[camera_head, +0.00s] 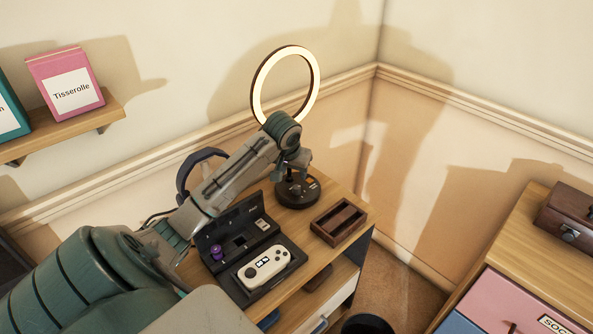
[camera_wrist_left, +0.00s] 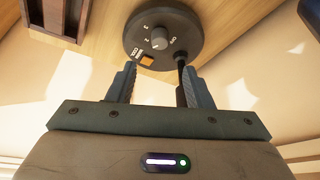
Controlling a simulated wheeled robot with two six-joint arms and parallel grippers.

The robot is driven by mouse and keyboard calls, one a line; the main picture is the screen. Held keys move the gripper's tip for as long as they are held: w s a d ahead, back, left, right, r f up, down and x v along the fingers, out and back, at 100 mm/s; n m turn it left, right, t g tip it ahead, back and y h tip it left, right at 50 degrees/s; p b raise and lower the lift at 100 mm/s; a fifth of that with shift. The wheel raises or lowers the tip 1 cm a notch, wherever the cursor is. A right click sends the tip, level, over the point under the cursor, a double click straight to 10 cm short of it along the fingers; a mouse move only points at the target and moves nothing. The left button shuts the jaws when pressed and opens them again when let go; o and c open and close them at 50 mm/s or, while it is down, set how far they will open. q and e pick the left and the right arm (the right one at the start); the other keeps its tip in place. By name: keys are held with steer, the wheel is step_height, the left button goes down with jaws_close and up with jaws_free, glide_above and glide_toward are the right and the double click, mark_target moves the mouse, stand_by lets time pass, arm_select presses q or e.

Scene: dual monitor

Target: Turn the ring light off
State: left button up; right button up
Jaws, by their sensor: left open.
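The ring light (camera_head: 257,88) stands on the wooden desk; its ring looks bright and lit. Its round black base (camera_head: 297,192) is partly hidden by my left arm. In the left wrist view the base (camera_wrist_left: 190,30) shows a grey dial knob (camera_wrist_left: 159,38) with printed markings around it and an orange patch (camera_wrist_left: 147,60). My left gripper (camera_head: 292,168) is close above the base. In the wrist view the left gripper (camera_wrist_left: 157,75) is open and empty, its fingers pointing at the base with the knob between and beyond their tips. My right gripper is not in view.
A black case (camera_head: 235,222) with a white controller (camera_head: 263,268) lies left of the base. A wooden tray (camera_head: 338,222) stands right of it. Headphones (camera_head: 185,170) are behind my left arm. A shelf (camera_head: 100,115) is on the wall; a cabinet (camera_head: 545,245) stands at right.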

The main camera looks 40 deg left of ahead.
mark_target(297, 186)
arm_select(q)
steer(key=x, duration=0.9)
steer(key=shift+s+f, duration=0.1)
steer(key=shift+s, duration=0.05)
steer(key=shift+c, duration=0.3)
steer(key=shift+p, duration=0.4)
steer(key=c, duration=0.9)
